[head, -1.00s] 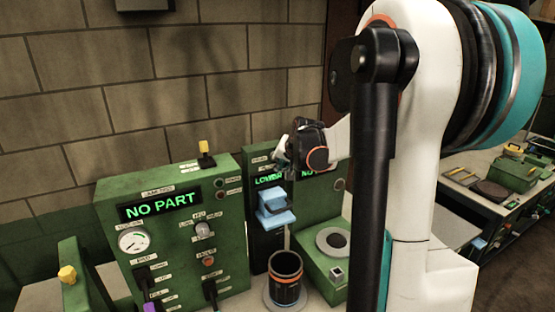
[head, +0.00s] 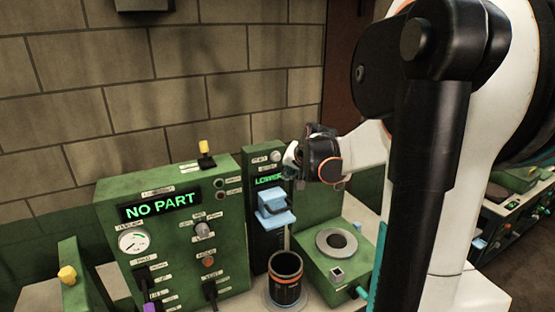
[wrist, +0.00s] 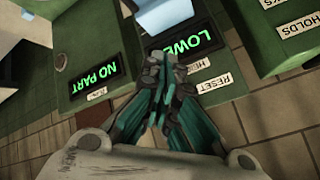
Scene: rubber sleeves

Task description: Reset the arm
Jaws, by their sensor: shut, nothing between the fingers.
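My gripper (wrist: 163,88) is shut and empty in the wrist view, its fingertips together in front of the green panel whose lit display begins "LOWE" (wrist: 184,40). In the head view my arm reaches in from the right, and the gripper (head: 290,160) is in front of the upper part of that panel, above the light-blue block (head: 277,218). The gripper covers part of the panel. The arm's dark and white links fill the right side of the head view.
A green machine panel (head: 230,262) with a "NO PART" display (head: 158,205) stands left. A black cylinder with an orange band (head: 286,283) stands on a round plate below the blue block. A green box with a grey ring (head: 337,243) is right of it. A brick wall is behind.

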